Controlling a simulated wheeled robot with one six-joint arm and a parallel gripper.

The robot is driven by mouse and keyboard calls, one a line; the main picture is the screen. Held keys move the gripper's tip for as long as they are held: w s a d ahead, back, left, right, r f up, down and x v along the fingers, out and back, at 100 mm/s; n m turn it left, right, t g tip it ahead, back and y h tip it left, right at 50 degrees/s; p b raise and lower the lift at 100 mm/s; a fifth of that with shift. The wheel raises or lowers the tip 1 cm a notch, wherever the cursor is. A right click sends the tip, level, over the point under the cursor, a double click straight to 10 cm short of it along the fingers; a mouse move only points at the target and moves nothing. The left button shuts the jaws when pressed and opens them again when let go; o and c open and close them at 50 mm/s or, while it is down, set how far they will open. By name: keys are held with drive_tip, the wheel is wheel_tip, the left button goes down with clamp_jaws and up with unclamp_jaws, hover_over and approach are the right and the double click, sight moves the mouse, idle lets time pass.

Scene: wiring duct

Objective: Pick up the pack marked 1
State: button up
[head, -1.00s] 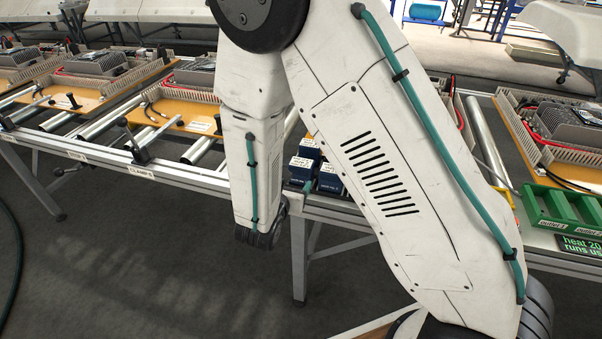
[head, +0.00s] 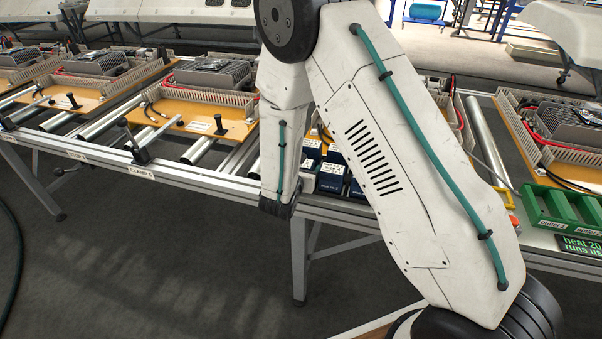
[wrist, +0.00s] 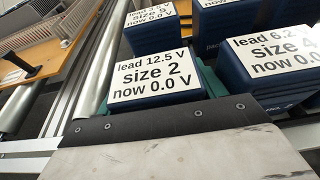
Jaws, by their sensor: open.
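Several dark blue packs with white top labels stand in a group, in the head view partly behind my arm (head: 330,178). In the wrist view the nearest pack (wrist: 150,82) reads "lead 12.5 V, size 2, now 0.0 V". A pack to its right (wrist: 275,55) reads "lead 6.2 V", and its front mark is partly hidden. Another pack (wrist: 152,25) stands behind. I cannot read a mark 1 on any pack. My gripper (head: 278,208) is at the bench's front edge, left of the packs, open; its fingertips are not clear.
A rail bench carries boards with wiring duct and a clamp (head: 138,150). Green bins (head: 560,208) and a dark display (head: 580,246) are at the right. Metal rollers (head: 488,140) lie between boards. The floor in front is clear.

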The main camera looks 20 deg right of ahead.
drive_tip(key=c, duration=0.7)
drive_tip(key=shift+c, duration=0.4)
drive_tip(key=shift+r, duration=0.15)
